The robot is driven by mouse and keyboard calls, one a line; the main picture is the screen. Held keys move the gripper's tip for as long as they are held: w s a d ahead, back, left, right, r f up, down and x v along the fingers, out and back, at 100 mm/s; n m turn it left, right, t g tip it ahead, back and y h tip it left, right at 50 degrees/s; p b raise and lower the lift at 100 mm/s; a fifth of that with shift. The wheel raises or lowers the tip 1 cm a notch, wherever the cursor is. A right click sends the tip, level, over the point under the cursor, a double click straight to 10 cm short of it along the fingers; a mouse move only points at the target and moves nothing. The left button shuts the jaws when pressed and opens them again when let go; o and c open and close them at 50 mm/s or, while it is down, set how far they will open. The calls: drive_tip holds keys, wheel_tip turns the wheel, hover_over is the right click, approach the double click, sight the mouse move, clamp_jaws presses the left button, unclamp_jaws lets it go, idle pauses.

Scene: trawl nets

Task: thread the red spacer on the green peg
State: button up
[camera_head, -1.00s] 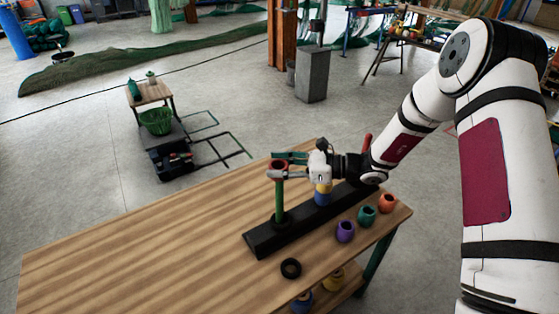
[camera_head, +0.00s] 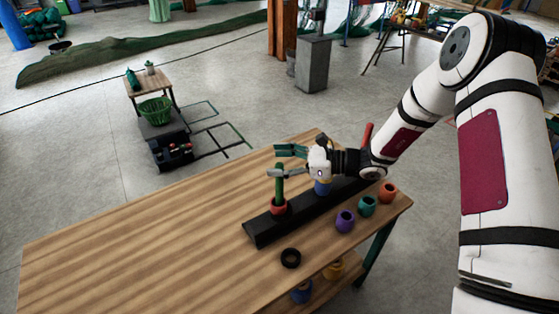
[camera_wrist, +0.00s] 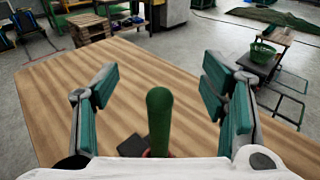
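The green peg (camera_head: 280,182) stands upright near the left end of the black base (camera_head: 262,232) on the wooden table. The red spacer (camera_head: 278,207) is around the foot of the green peg, low by the base. My gripper (camera_head: 288,162) is at the top of the peg with its fingers spread. In the wrist view the green peg (camera_wrist: 159,118) rises between the two open finger pads, touching neither, and only a sliver of the red spacer shows at its foot. A blue piece (camera_head: 322,188) on the base is partly hidden under my gripper.
Purple (camera_head: 345,221), teal (camera_head: 367,205) and orange (camera_head: 388,192) spacers stand on the table in front of the base. A black ring (camera_head: 290,258) lies near the front edge. A red peg (camera_head: 367,133) rises behind my wrist. The table's left side is clear.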

drive_tip(key=v, duration=1.2)
idle(0.8)
drive_tip(key=s+a+r+n+g+h, duration=0.1)
drive_tip(key=s+r+n+g+h, duration=0.3)
drive_tip(key=s+r+n+h, duration=0.55)
drive_tip(key=s+d+r+n+t+h, duration=0.3)
drive_tip(key=s+d+r+n, duration=0.1)
drive_tip(key=s, duration=0.4)
drive_tip(key=s+d+r+n+t+h+b, duration=0.1)
drive_tip(key=s+d+r+n+t+h, duration=0.2)
drive_tip(key=s, duration=0.6)
drive_tip(key=shift+s+d+r+n+t, duration=0.3)
drive_tip(key=shift+d+r+n, duration=0.85)
drive_tip(key=shift+r+n, duration=0.75)
drive_tip(key=shift+h, duration=0.25)
